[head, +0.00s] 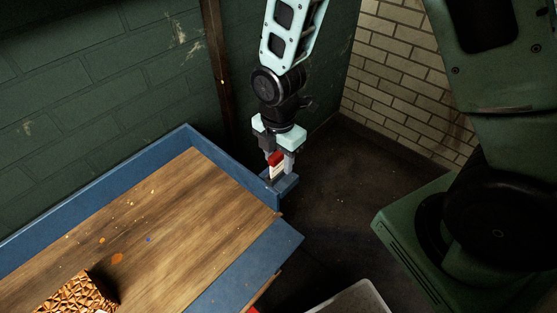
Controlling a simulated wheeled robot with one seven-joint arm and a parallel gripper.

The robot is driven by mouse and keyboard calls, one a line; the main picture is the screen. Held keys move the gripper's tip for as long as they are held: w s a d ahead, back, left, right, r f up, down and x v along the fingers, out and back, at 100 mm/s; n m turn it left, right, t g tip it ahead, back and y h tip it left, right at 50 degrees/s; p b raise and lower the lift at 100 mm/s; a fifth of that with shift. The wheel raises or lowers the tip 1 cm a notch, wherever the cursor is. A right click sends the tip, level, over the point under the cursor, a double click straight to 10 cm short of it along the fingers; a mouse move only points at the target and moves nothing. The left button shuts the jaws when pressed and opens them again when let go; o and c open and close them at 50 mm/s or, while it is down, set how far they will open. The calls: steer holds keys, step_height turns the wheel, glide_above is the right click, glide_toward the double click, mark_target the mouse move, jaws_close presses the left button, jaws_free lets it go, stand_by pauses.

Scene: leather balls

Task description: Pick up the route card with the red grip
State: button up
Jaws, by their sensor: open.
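The route card (277,172) is a small pale piece with a red grip (275,158) on top. It stands upright at a small blue holder (285,185) at the right corner of the blue-rimmed table. My gripper (277,165) points down over it, with its fingers on either side of the card. The gripper is open. Whether the fingers touch the card is too small to tell. The card's lower end is partly hidden by the holder and a finger.
The wooden table top (180,220) has a raised blue rim (90,190). A brown patterned block (77,296) stands at its near left. A pale grey bin (350,300) is at the bottom edge. Green and pale brick walls stand behind; dark floor lies right of the table.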

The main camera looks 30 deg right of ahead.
steer(key=shift+f, duration=0.45)
steer(key=shift+c, duration=0.3)
jaws_close()
step_height(320, 180, up, 10)
steer(key=shift+f+p, duration=0.2)
steer(key=shift+p, duration=0.2)
